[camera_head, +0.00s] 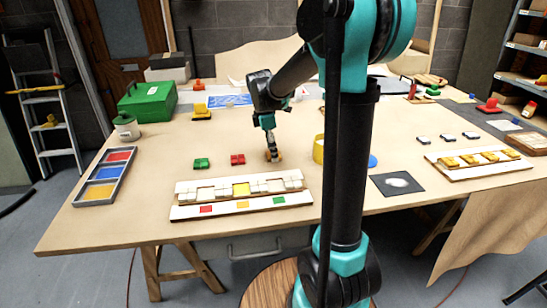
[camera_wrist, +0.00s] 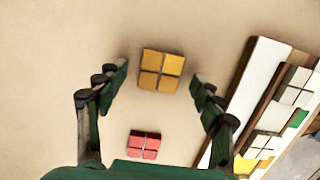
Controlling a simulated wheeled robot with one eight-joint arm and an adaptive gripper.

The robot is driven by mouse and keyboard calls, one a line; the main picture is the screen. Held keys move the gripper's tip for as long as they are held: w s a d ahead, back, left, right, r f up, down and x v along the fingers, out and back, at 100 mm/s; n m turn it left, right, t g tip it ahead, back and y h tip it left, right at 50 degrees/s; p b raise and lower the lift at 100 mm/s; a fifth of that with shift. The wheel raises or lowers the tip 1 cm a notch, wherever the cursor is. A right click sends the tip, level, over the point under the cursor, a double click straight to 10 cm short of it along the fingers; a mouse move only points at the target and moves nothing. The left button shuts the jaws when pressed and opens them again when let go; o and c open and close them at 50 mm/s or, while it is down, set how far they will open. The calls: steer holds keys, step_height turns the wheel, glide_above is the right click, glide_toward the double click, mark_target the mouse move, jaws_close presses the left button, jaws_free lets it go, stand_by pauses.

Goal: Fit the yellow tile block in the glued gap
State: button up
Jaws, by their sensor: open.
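The yellow tile block (camera_wrist: 161,70), made of small square tiles, lies on the table. In the wrist view it sits between my open fingertips, with bare table showing on both sides. In the head view my gripper (camera_head: 271,151) points down at the block, which is mostly hidden behind the fingers. The white mosaic panel (camera_head: 186,200) lies nearer the front edge. It has a yellow square gap (camera_head: 241,189) in the middle of its tile row, with a strip of red, yellow and green marks in front. The panel partly shows in the wrist view (camera_wrist: 238,100).
A red block (camera_head: 237,159) and a green block (camera_head: 201,163) lie left of my gripper. A yellow cylinder (camera_head: 319,150) stands to its right. A colour tray (camera_head: 105,177) lies at far left, and a second panel (camera_head: 480,170) at right. Table between blocks and panel is clear.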

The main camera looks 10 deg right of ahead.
steer(key=shift+f, duration=0.4)
steer(key=c, duration=1.3)
steer(key=shift+r, duration=0.1)
